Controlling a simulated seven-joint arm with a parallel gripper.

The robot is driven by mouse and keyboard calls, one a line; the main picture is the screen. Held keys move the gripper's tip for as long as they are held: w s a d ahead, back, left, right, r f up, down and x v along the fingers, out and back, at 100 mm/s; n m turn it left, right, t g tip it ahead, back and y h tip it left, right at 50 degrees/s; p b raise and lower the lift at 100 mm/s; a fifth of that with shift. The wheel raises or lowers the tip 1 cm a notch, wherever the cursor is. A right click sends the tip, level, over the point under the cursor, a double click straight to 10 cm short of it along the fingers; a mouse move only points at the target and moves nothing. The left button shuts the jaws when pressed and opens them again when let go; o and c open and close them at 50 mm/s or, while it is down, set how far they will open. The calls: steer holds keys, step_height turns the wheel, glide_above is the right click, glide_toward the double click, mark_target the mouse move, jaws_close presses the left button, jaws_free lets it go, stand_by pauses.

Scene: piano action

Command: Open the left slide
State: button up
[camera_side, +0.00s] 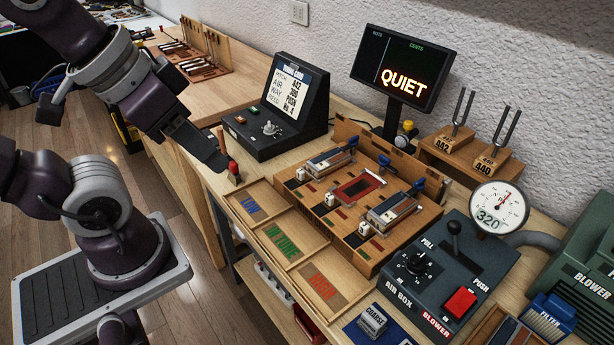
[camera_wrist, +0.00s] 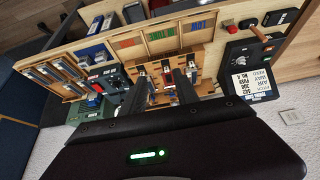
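The wooden fixture (camera_side: 345,235) on the bench holds two metal slides with blue handles. The left slide (camera_side: 327,163) is at its back left, and the right slide (camera_side: 392,212) is at its front right. A dark red block (camera_side: 357,188) lies between them. I cannot tell how far either slide is open. My gripper (camera_side: 222,166) is in the air left of the fixture, well apart from both slides. In the wrist view, its two dark fingers (camera_wrist: 162,92) are spread with nothing between them, the fixture beyond. They partly cover the slides there.
A black console with a card (camera_side: 285,105) stands behind left. LOW, IN TUNE and HIGH trays (camera_side: 262,228) line the front. A small red tool (camera_side: 234,173) stands near my fingertips. The air box (camera_side: 450,275), gauge (camera_side: 498,208), tuning forks (camera_side: 500,140) and QUIET display (camera_side: 404,68) surround the fixture.

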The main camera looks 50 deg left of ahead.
steer(key=shift+c, duration=0.2)
steer(key=n+g, duration=0.5)
steer(key=n, duration=1.3)
glide_above(301, 171)
step_height(301, 171, down, 15)
steer(key=shift+s+d+r, duration=0.1)
steer(key=shift+s+r, duration=0.05)
steer(key=shift+g, duration=0.3)
steer(key=f, duration=0.7)
steer(key=shift+a, duration=0.25)
steer(key=shift+f, duration=0.45)
jaws_close()
